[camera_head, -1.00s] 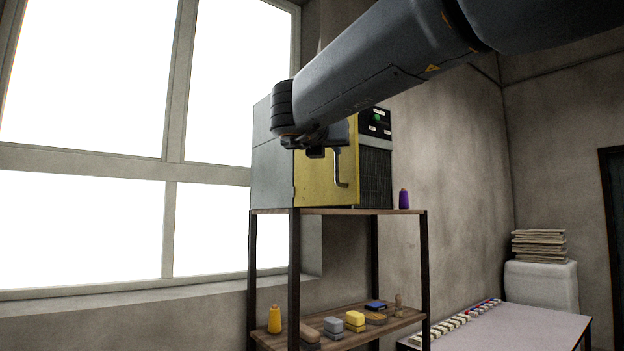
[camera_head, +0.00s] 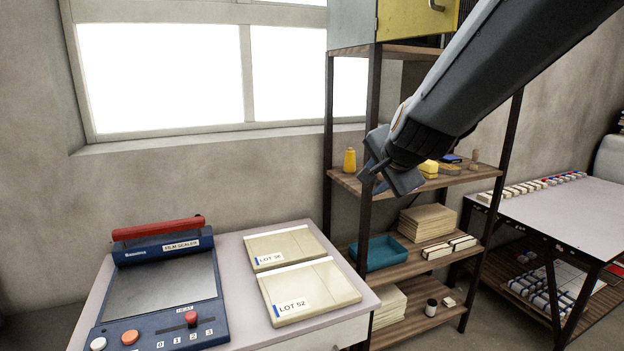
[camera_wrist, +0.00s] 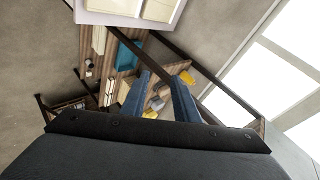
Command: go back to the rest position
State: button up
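My gripper (camera_head: 380,172) hangs at the lower end of my arm, in front of the wooden shelf rack (camera_head: 345,182) in the head view. In the wrist view its two blue-grey fingers (camera_wrist: 160,82) stand apart with no object held between them. The shelf lies beyond the fingers there. The gripper touches nothing that I can make out. It hides part of the upper shelf in the head view.
The shelf holds a yellow spool (camera_head: 349,160), a teal tray (camera_head: 379,253) and stacks. Another table (camera_head: 565,215) is at right.

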jog(key=s+d+f+n+g, duration=0.1)
jog(key=s+f+n+g, duration=0.2)
jog(key=s+f, duration=0.4)
jog(key=s+d+f+n+g+b, duration=0.1)
jog(key=s+d+f+n+g, duration=0.1)
jog(key=s+f+n, duration=0.3)
jog(key=s+d+f+n+g+h, duration=0.1)
jog(key=s+f+n+g, duration=0.3)
jog(key=s+f, duration=0.7)
jog(key=shift+s+d+f, duration=0.15)
jog(key=shift+s+d, duration=0.2)
jog(key=shift+d, duration=0.3)
jog(key=shift+d, duration=0.1)
